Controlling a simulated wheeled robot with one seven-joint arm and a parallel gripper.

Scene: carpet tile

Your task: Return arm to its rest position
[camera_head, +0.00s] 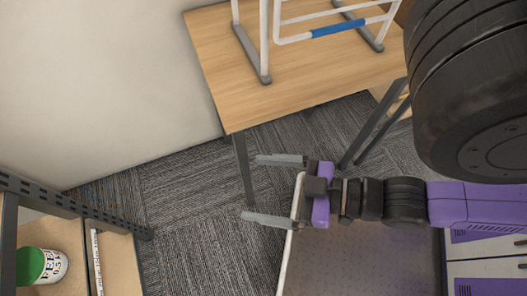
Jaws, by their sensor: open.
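My gripper (272,189) shows in the head view near the middle, at the end of my purple and black arm. Its two grey fingers point left and are spread wide apart with nothing between them. Seen from above, it overlaps the left edge of a dark flat top with a pale rim (287,262). I cannot tell its height above that surface. A large black round part of my arm fills the upper right and hides what is behind it.
A wooden table (222,62) stands at the back with a white rack (289,39) with a blue sleeve. A shelf (122,262) at lower left holds a green-lidded tub (51,268). Grey carpet (190,215) lies clear between. A pale wall (90,90) is at upper left.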

